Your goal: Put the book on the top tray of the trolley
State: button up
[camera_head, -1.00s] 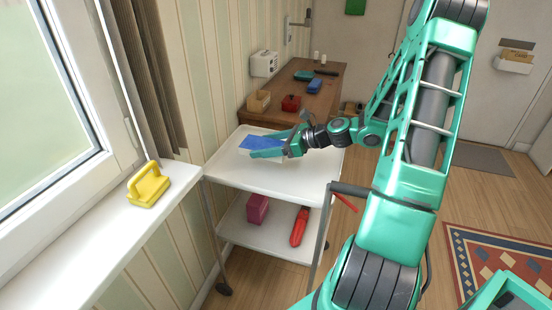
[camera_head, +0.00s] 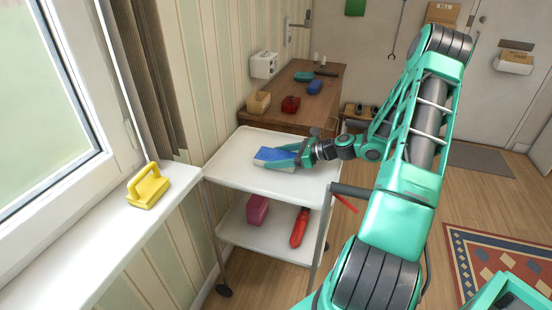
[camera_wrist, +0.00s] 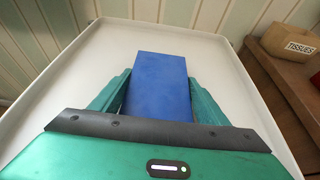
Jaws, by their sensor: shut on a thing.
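The blue book (camera_head: 276,155) is at the top tray of the white trolley (camera_head: 232,178), near the middle of the tray. My gripper (camera_head: 284,158) is shut on the book, with one teal finger on each side of it. In the wrist view the book (camera_wrist: 158,84) lies between the two fingers (camera_wrist: 157,98), with the white tray surface (camera_wrist: 60,85) around it. The book looks low over or on the tray; I cannot tell if it touches. The book's near end is hidden by my gripper's palm.
The lower tray holds a magenta box (camera_head: 257,210) and a red thing (camera_head: 299,227). A wooden cabinet (camera_head: 330,100) with several small items stands behind the trolley. A yellow handled object (camera_head: 148,187) sits on the windowsill at left. The rest of the top tray is bare.

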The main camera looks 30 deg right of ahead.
jog(key=o, duration=1.2)
jog(key=v, duration=1.2)
